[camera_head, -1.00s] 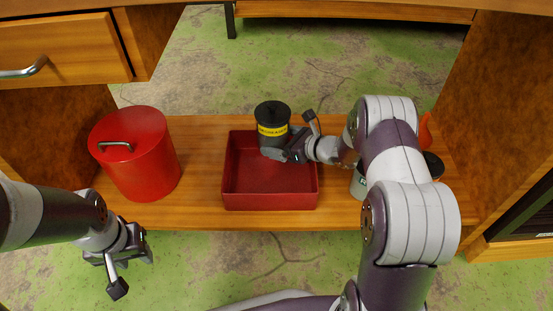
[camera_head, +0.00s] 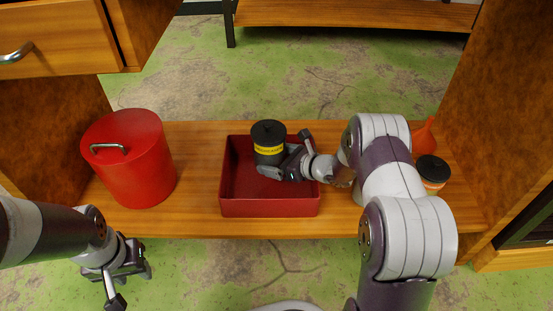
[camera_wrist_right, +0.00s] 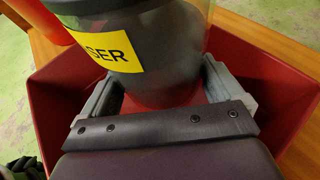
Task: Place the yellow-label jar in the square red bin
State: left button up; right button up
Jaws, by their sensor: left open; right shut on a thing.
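The yellow-label jar (camera_head: 268,142) is dark grey with a black lid and a yellow band. It is upright, over the inside of the square red bin (camera_head: 268,207) near its back wall. My right gripper (camera_head: 284,172) is shut on the jar, one finger on each side of it. In the right wrist view the jar (camera_wrist_right: 170,55) fills the upper middle, with the red bin (camera_wrist_right: 285,85) around and below it. Whether the jar's base touches the bin floor is hard to tell. My left gripper (camera_head: 128,275) is open and empty, in front of the shelf at the lower left.
A red lidded pot (camera_head: 130,165) stands left of the bin on the wooden shelf (camera_head: 195,180). A jar with a dark lid and orange band (camera_head: 432,172) and an orange funnel-like thing (camera_head: 424,137) stand at the right, partly behind my right arm. Wooden side panels bound the shelf.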

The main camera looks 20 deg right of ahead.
jog(key=shift+f, duration=0.1)
jog(key=o, duration=1.1)
jog(key=p, duration=0.1)
jog(key=r, duration=0.1)
jog(key=r+p, duration=0.1)
jog(key=shift+s+d+r+p, duration=0.2)
jog(key=shift+s+d+p, duration=0.1)
jog(key=shift+s+d, duration=0.1)
jog(key=p+v, duration=0.4)
jog(key=v, duration=0.6)
notch_tip(320, 180, up, 4)
jog(key=w+d+m+g+h, duration=0.15)
jog(key=m+h, duration=0.45)
jog(key=m, duration=0.9)
jog(key=s+a+r+m+g+h, duration=0.1)
jog(key=s+a+m+g, duration=0.3)
jog(key=s+m, duration=0.6)
jog(key=s+a+r+m+g+h, duration=0.1)
jog(key=s+a+r+m+g, duration=0.3)
jog(key=s+m, duration=0.6)
jog(key=m, duration=0.8)
jog(key=shift+s+a, duration=0.2)
jog(key=shift+s, duration=0.05)
